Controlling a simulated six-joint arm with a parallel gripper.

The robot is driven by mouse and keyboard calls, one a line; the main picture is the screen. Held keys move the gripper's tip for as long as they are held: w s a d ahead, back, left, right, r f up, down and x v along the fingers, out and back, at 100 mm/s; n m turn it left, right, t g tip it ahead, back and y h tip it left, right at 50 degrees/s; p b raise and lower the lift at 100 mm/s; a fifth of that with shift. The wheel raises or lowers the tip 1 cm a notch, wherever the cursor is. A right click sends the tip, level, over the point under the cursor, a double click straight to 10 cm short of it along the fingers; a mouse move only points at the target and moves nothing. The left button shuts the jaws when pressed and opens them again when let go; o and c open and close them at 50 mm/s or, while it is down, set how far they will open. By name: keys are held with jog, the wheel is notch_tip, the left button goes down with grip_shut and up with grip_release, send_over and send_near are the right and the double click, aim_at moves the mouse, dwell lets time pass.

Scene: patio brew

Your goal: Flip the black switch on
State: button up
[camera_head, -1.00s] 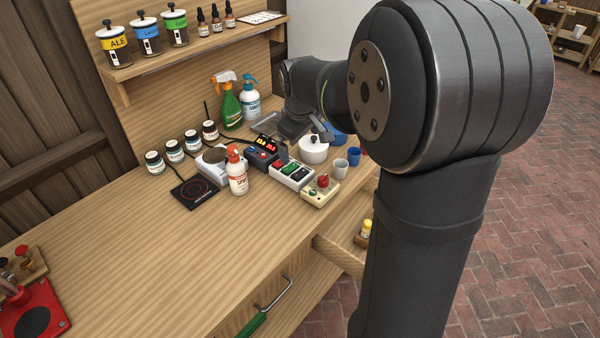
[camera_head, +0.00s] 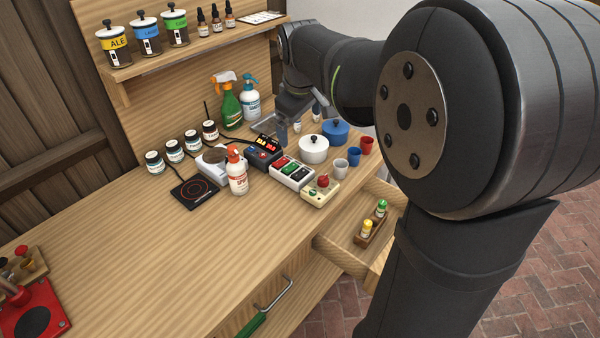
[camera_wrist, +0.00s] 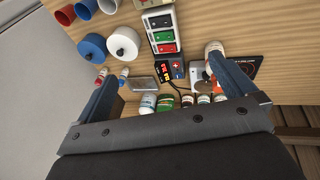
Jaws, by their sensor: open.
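The white switch box (camera_head: 291,175) lies on the wooden counter with red, green and black rockers in a row. The black switch (camera_head: 300,174) is at the end nearest the control box with the red knob. It also shows in the wrist view (camera_wrist: 158,20), at the top centre. Whether it is on or off is too small to tell. My gripper (camera_wrist: 162,70) is open and empty, its two fingers spread wide. In the head view my gripper (camera_head: 294,118) is above the back of the counter, behind the switch box and apart from it.
Beside the box are a display unit (camera_head: 262,154), a red-knob box (camera_head: 320,191), a white pot (camera_head: 313,150), a blue pot (camera_head: 336,131) and cups (camera_head: 354,157). A white bottle (camera_head: 237,173) stands left. An open drawer (camera_head: 345,258) juts out in front.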

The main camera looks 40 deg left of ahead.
jog(key=shift+v, duration=1.2)
jog(key=shift+c, duration=0.2)
